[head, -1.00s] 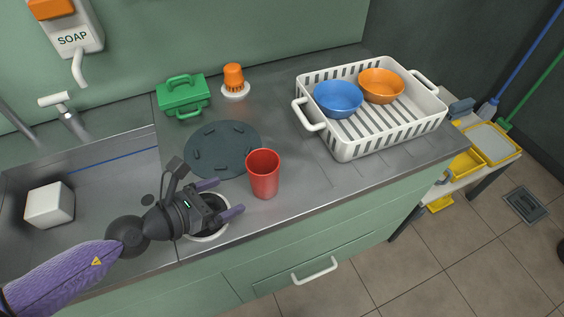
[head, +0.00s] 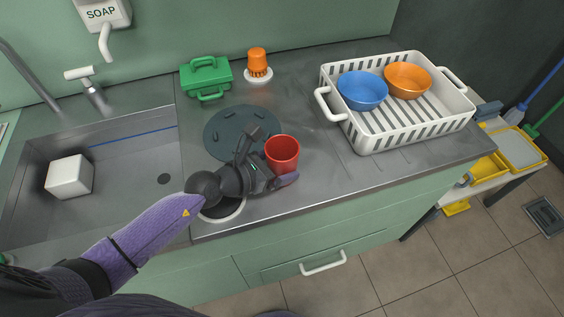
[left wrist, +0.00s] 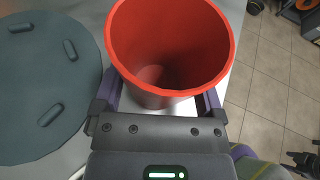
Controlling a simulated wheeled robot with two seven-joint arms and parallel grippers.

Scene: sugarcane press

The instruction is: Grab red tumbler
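The red tumbler (head: 283,152) stands upright on the steel counter near its front edge. In the left wrist view the tumbler (left wrist: 170,50) fills the top middle, its open mouth showing an empty inside. My left gripper (head: 274,172) is low at the tumbler's near left side. Its purple fingers (left wrist: 160,98) are spread, one on each side of the tumbler. The rim hides the fingertips, so I cannot tell whether they touch the wall.
A white basket (head: 400,132) with a blue bowl (head: 362,92) and an orange bowl (head: 408,82) stands to the right. A dark round mat (head: 228,132) lies behind the gripper. A round opening (head: 222,212) is below the wrist. The sink (head: 120,190) is left.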

